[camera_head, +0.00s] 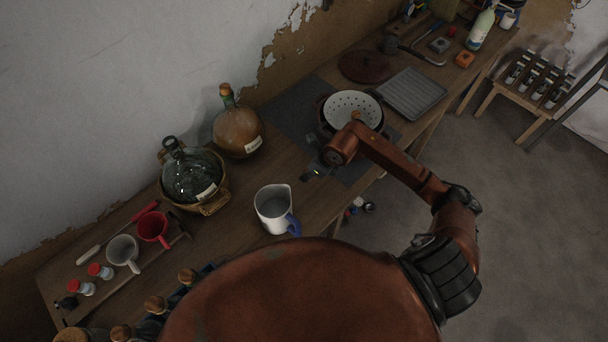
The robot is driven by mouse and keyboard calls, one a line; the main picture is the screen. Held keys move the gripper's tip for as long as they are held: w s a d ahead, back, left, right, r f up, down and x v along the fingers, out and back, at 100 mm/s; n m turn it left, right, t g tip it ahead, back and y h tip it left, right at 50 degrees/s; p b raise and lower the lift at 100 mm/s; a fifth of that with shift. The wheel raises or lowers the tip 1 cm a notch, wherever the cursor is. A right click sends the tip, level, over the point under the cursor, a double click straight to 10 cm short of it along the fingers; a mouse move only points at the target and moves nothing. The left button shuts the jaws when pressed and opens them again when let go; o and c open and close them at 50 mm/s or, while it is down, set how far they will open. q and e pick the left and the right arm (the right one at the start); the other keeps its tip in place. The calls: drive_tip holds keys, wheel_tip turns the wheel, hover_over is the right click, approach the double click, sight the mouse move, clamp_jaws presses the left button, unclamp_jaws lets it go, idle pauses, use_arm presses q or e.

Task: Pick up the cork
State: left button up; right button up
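A brown cork (226,89) sits in the neck of the amber demijohn (238,131) by the wall. The dark green demijohn (190,176) stands in a basket to its left, and its neck shows no clear cork. A small brown piece (357,116) shows in the white colander; I cannot tell whether it is a loose cork. My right gripper (311,174) is over the bench, in front of the colander and right of the amber demijohn, apart from that demijohn's cork. Its fingers are dark and small, so their opening is unclear. My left gripper is out of view.
A white jug (273,208) with a blue handle stands near the bench's front edge. The white colander (343,103) rests on a dark pot beside a grey tray (411,92). Mugs and several cork-topped bottles (155,304) are at lower left. Bare bench lies around the jug.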

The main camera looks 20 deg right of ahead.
drive_tip(key=s+d+r+b, duration=0.1)
drive_tip(key=s+d+r, duration=0.2)
drive_tip(key=s+r, duration=0.4)
drive_tip(key=shift+s+d+r+b, duration=0.2)
drive_tip(key=shift+s+b, duration=0.2)
drive_tip(key=shift+s, duration=1.75)
